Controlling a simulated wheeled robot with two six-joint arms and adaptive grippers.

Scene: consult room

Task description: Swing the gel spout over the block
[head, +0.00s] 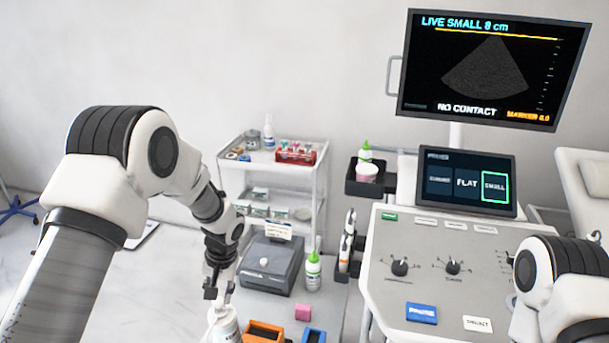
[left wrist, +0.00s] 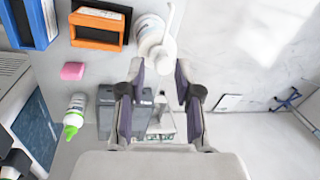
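The gel bottle (head: 224,328) is white and stands at the lower middle of the head view, partly cut off by the frame. In the left wrist view its white spout (left wrist: 170,18) points to the top of the picture, not towards the block. The pink block (head: 303,312) lies right of the bottle; it also shows in the left wrist view (left wrist: 72,71), left of the bottle. My left gripper (head: 219,298) is just above the bottle. In the left wrist view its fingers (left wrist: 159,68) are apart, with the bottle beyond the gap; contact is not visible. My right gripper is out of view.
An orange tray (head: 251,333) and a blue tray (head: 312,336) lie near the bottle. A green-capped bottle (head: 313,272) and a grey box (head: 270,264) stand behind the block. The ultrasound console (head: 385,310) is at right, with a white trolley (head: 232,176) behind.

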